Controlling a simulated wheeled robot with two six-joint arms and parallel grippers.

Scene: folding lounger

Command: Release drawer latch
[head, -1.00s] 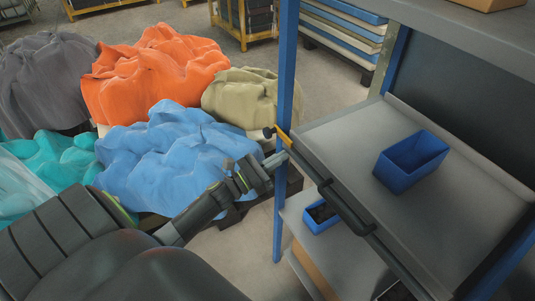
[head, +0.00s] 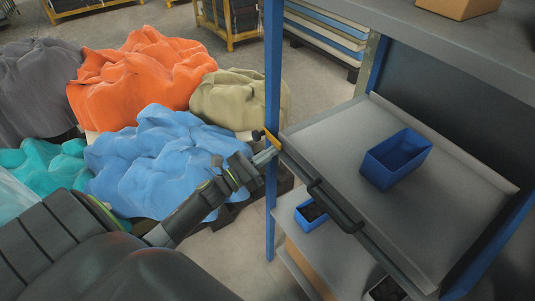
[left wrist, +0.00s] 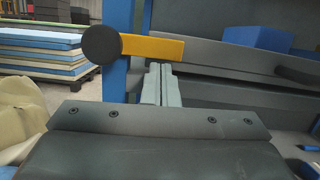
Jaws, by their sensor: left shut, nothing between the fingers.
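The drawer latch (head: 272,143) is a yellow-orange lever with a dark round knob at the left end of the drawer's front edge. In the left wrist view the latch (left wrist: 153,47) lies roughly level, its knob (left wrist: 101,46) to the left. My left gripper (head: 272,152) is shut and empty, its fingertips at the underside of the lever. In the wrist view the closed fingers (left wrist: 160,72) point up just below the lever's right part; I cannot tell whether they touch it. The grey drawer (head: 345,135) has a dark bar handle (head: 335,207). My right gripper is out of view.
A blue bin (head: 397,160) sits in the drawer. A blue upright post (head: 272,70) stands beside the latch. Another blue bin (head: 310,214) is on the shelf below. Blue (head: 155,160) and orange (head: 140,75) covered heaps lie to the left. Some floor is clear.

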